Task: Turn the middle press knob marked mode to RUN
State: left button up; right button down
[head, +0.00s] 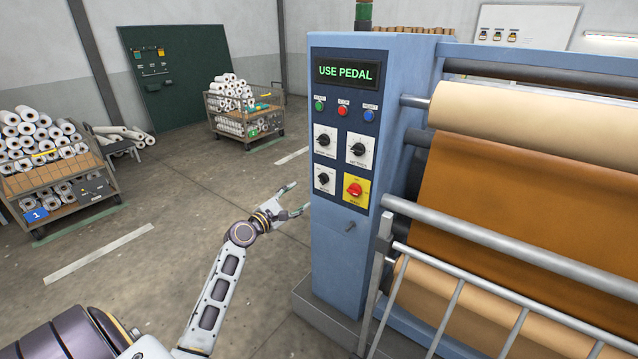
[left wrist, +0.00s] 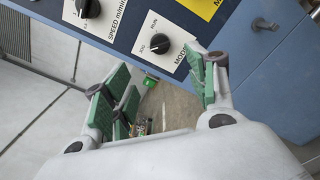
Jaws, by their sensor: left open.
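The mode knob (head: 323,180) is a black knob on a white plate at the panel's lower left. In the left wrist view the mode knob (left wrist: 158,45) shows RUN and JOG on its plate, and its white mark seems to face JOG. The plate's name is partly covered by a finger. My left gripper (head: 297,199) is open and empty, left of the panel and slightly below the knob. In the left wrist view my left gripper's green-padded fingers (left wrist: 165,88) stand apart, with the knob beyond them; I see no contact. My right gripper is out of view.
The speed knob (left wrist: 88,8) is beside the mode plate. A yellow plate with a red knob (head: 354,189) is to its right. A small peg (head: 350,225) juts out below. The display (head: 346,72) reads USE PEDAL.

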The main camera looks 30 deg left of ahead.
pick_arm(q)
send_near(320, 181)
jog(key=shift+w, duration=0.8)
jog(key=shift+w+d+r, duration=0.1)
jog(key=shift+w+d, duration=0.05)
jog(key=shift+w, duration=1.25)
jog(key=shift+w+d, duration=0.15)
jog(key=shift+w, duration=1.5)
jog(key=shift+w+b, duration=0.3)
jog(key=shift+w, duration=0.45)
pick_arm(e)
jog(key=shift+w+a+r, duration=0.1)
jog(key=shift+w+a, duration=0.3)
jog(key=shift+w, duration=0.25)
pick_arm(q)
jog(key=c, duration=1)
